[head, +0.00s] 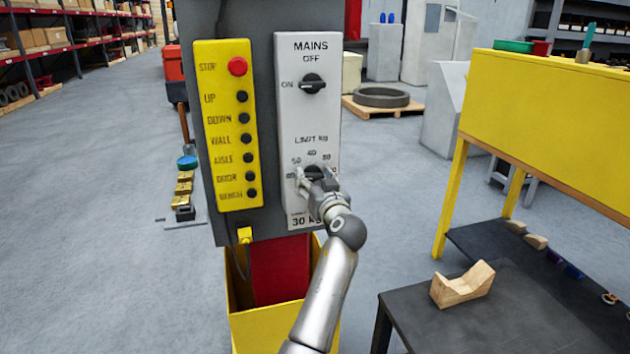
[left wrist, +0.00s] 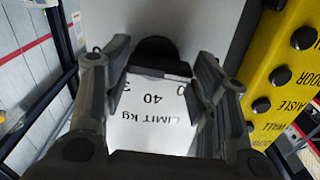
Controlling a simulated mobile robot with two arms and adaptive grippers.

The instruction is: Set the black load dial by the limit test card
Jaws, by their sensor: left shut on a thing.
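The black load dial (head: 314,171) sits low on the grey-white panel under the words LIMIT KG, with 40 printed above it. My left gripper (head: 313,178) is shut on it and covers much of it, so its setting cannot be read. In the left wrist view the dial (left wrist: 155,50) lies between the two fingers of the gripper (left wrist: 158,72), with the upside-down LIMIT Kg print nearer the camera. The limit test card (head: 303,221) at the panel's bottom reads 30 kg, its right side partly covered. My right gripper is not in view.
Above is the black mains dial (head: 313,84), between OFF and ON labels. A yellow button box (head: 228,125) with a red stop button (head: 237,66) is close on the left. A dark bench (head: 480,310) with a wooden block (head: 461,284) stands at the lower right.

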